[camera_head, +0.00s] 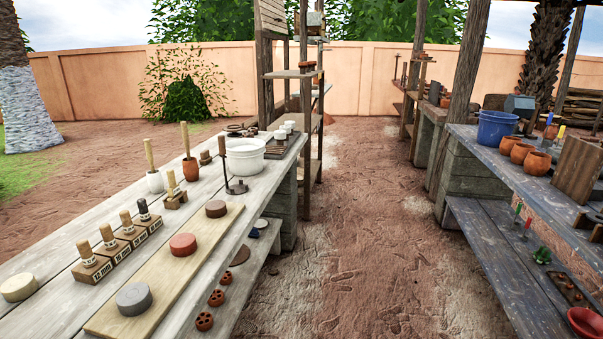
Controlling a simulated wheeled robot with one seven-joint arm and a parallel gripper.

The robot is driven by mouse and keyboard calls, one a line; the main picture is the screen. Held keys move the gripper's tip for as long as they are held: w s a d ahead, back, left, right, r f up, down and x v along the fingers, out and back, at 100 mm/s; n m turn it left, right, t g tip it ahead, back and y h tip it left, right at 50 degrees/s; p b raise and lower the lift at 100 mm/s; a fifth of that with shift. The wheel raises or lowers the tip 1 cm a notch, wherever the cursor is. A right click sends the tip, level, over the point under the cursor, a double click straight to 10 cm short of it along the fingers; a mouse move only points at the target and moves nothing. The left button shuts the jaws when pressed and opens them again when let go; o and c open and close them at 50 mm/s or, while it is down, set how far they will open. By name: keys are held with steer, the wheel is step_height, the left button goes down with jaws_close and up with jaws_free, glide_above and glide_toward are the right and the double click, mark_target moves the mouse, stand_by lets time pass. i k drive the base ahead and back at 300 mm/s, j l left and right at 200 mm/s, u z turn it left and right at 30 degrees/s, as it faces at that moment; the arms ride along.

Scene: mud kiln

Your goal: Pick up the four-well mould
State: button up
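A small dark brown block with several round hollows (566,288) lies on the low plank bench at the lower right. It looks like a mould with wells, but it is too small to be sure that it is the four-well mould. A red bowl (587,322) sits just in front of it, and a small green plant-like thing (542,256) sits behind it. My gripper is not in view, so its state does not show.
A long grey plank table (45,264) on the left bears stamps, clay discs and a white bowl (244,160). A blue bucket (496,128) and terracotta pots stand on the upper right bench. The earth aisle (355,220) between the benches is clear.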

mark_target(278, 134)
steer(key=i+z, duration=0.15)
steer(key=i, duration=0.8)
steer(key=i+j+z, duration=0.2)
steer(key=i, duration=0.8)
steer(key=i+l, duration=0.1)
steer(key=i, duration=0.85)
steer(key=i+u, duration=0.1)
steer(key=i, duration=0.85)
steer(key=i+l+u, duration=0.1)
steer(key=i+u, duration=0.2)
steer(key=i, duration=0.25)
steer(key=i+l+u, duration=0.3)
steer(key=i, duration=0.2)
steer(key=i+j, duration=0.05)
steer(key=j, duration=0.05)
